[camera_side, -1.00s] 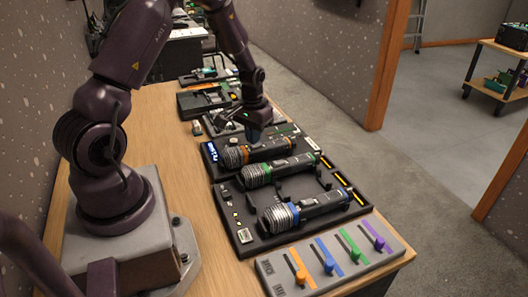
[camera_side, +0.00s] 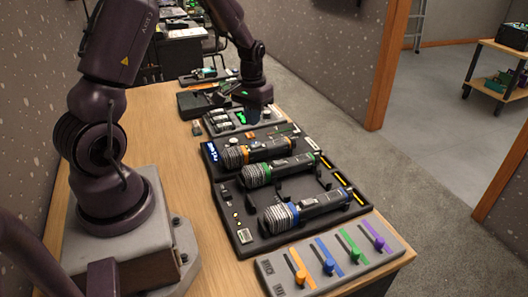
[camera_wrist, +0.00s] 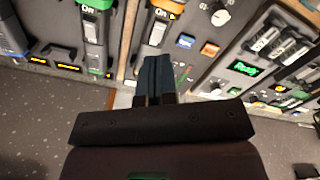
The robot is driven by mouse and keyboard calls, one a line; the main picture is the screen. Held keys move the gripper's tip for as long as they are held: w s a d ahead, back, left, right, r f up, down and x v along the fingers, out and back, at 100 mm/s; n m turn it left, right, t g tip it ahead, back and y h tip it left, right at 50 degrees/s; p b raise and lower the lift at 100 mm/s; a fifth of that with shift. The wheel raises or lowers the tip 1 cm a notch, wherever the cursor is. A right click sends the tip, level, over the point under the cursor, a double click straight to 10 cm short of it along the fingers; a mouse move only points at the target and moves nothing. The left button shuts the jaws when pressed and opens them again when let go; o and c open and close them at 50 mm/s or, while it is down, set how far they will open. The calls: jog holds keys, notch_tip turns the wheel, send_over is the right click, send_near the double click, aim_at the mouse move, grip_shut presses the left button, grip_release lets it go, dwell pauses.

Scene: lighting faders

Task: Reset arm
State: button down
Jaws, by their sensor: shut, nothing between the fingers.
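My gripper (camera_side: 253,116) hangs over the far half of the bench, above the panel beyond the flashlight-like handhelds. In the wrist view its two dark fingers (camera_wrist: 152,80) are together with nothing between them. The fader board (camera_side: 330,257) lies at the near end of the bench, with orange, blue, green and purple sliders.
Further panels stand beyond, one with a green "Ready" display (camera_wrist: 243,68). Bare wood (camera_side: 172,135) lies left of the panels; grey floor lies right.

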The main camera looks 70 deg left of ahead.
jog(key=shift+s+d+r+g, duration=0.1)
jog(key=shift+s+d+g, duration=0.05)
jog(key=shift+s+d, duration=0.4)
jog(key=shift+s+d+r+g, duration=0.15)
jog(key=shift+s+d, duration=0.15)
jog(key=shift+s, duration=0.3)
jog(key=s+d+r+m+t, duration=0.3)
jog(key=s+d+r, duration=0.2)
jog(key=d+r, duration=0.5)
jog(key=s+d+r+m+t, duration=0.3)
jog(key=s+d+r, duration=0.3)
jog(key=d+r, duration=0.3)
jog(key=shift+d+r, duration=0.35)
jog(key=shift+r, duration=0.4)
